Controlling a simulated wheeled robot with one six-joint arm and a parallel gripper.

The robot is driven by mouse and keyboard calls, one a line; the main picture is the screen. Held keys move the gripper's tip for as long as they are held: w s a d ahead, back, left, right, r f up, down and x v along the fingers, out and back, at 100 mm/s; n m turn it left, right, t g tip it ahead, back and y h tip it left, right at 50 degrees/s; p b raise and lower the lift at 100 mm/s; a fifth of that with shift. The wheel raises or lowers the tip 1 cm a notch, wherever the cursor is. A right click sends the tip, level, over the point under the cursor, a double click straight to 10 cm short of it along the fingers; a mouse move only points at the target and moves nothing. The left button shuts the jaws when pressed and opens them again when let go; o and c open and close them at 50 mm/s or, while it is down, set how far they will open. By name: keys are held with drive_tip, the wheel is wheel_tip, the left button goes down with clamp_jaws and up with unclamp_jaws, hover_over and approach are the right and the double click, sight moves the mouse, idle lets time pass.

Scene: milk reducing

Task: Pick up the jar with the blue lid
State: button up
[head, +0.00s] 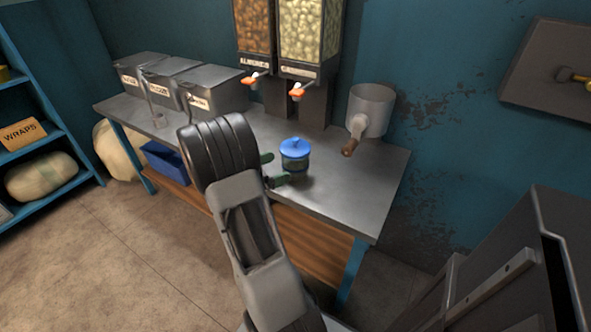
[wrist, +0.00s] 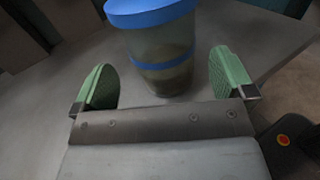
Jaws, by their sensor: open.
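The jar with the blue lid (head: 295,157) stands upright on the metal table (head: 345,200), near its front edge, right of the middle. It is a see-through jar with a blue band and dark contents low inside; it also shows in the wrist view (wrist: 162,50). My gripper (head: 275,169) has green fingers and is at the jar's left side in the head view. In the wrist view my gripper (wrist: 164,84) is open, with one finger on each side of the jar and gaps between them. The jar is at the fingertips and is not gripped.
Two dispensers (head: 286,70) with orange taps stand behind the jar. A grey pot with a wooden handle (head: 371,108) stands to the right. Bare tabletop lies right of the jar.

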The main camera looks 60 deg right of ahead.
sight(294, 161)
drive_tip(key=shift+b+x, duration=0.6)
drive_tip(key=shift+x, duration=2.6)
drive_tip(key=shift+c, duration=0.5)
drive_tip(key=shift+r, duration=0.1)
drive_tip(key=c, duration=0.7)
